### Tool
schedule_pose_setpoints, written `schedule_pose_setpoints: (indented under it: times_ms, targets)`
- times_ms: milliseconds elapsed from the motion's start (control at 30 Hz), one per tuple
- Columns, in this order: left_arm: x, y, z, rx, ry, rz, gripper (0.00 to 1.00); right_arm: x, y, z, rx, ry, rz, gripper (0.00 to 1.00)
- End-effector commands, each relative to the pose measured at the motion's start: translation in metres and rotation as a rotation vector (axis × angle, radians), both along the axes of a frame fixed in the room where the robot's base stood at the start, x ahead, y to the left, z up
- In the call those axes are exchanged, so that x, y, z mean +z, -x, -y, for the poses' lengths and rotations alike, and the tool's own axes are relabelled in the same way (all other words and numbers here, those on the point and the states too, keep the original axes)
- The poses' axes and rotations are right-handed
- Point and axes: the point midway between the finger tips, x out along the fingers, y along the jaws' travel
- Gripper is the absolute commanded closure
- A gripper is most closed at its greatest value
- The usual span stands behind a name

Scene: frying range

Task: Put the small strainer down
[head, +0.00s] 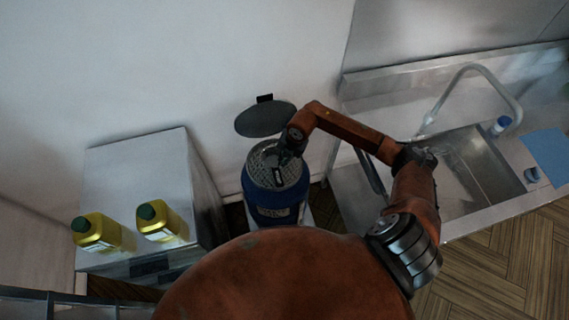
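A round grey mesh piece, which looks like the small strainer (264,174), sits in the open top of a blue drum (272,215). My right gripper (281,166) is over the drum's mouth, above or at the mesh. It is small and dark here, so I cannot tell whether its fingers are open or shut, or whether they touch the mesh. My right arm hides part of the rim. My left gripper is not in view.
A dark round lid (266,119) stands raised behind the drum. Two yellow bottles with green caps, one at the left (97,232), stand on a steel cabinet (140,170). A sink (490,170) with a tap, a blue cloth (547,155) and a small blue-capped container (501,125) is at right.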

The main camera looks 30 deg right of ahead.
Motion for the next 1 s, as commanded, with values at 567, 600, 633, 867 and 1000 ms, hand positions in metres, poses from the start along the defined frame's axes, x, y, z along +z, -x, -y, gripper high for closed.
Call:
schedule_pose_setpoints:
  times_ms: [567, 600, 633, 867, 1000]
  targets:
    - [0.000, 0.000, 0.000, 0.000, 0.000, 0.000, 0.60, -0.050, -0.011, 0.012, 0.001, -0.001, 0.000, 1.00]
    - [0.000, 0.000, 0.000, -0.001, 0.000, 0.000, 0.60, -0.050, -0.011, 0.012, 0.001, 0.000, 0.001, 1.00]
    - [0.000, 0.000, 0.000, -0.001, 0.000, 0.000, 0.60, -0.050, -0.011, 0.012, 0.002, 0.000, 0.001, 1.00]
    - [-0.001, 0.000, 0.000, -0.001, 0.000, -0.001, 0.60, -0.052, -0.011, 0.012, 0.002, 0.000, 0.000, 0.98]
    - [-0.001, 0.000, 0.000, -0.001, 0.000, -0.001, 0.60, -0.052, -0.011, 0.012, 0.001, 0.000, 0.000, 0.88]
